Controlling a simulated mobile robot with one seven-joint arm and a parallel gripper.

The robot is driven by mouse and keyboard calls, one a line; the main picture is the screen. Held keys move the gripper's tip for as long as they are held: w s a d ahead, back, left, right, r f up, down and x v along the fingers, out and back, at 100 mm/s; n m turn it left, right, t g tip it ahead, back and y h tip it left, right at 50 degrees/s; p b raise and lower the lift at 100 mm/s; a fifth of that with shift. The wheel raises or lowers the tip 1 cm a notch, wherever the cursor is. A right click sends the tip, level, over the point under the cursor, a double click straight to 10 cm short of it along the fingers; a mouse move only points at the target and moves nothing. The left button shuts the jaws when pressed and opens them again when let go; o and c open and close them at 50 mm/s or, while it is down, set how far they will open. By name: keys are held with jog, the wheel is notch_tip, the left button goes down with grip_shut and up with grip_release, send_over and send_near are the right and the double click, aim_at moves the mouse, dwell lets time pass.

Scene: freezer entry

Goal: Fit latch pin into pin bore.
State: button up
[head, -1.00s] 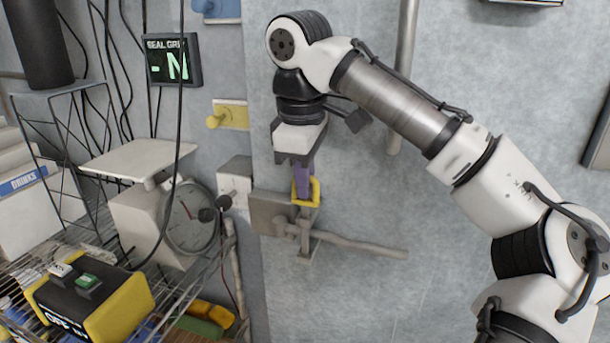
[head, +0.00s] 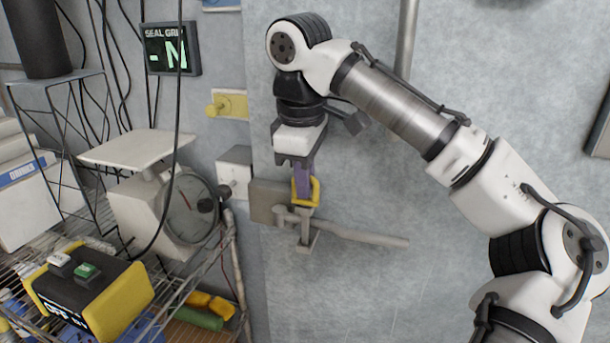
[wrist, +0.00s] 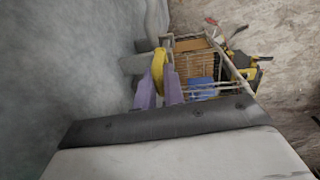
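The latch pin's yellow loop handle (head: 306,190) is at my gripper (head: 303,196), whose purple fingers point down in front of the door latch. In the wrist view the yellow handle (wrist: 159,70) sits between the two purple fingers, which look closed on it. A grey shank seems to run down from the loop toward the small metal bracket (head: 306,243) beside the latch lever (head: 365,235). The pin bore itself cannot be made out. I cannot tell whether the pin's tip is in the bracket or only in front of it.
A grey latch plate (head: 266,200) is behind and left of the pin. A dial scale (head: 190,208), a black-and-yellow button box (head: 88,290) and a wire shelf stand at the left. The door right of the lever is clear.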

jog(key=o, duration=0.5)
jog(key=shift+o, duration=0.2)
jog(key=shift+r, duration=0.1)
notch_tip(320, 180, up, 14)
jog(key=s+p, duration=0.1)
jog(key=p, duration=0.3)
jog(key=shift+s+a+f, duration=0.2)
jog(key=shift+s, duration=0.05)
jog(key=shift+f, duration=0.1)
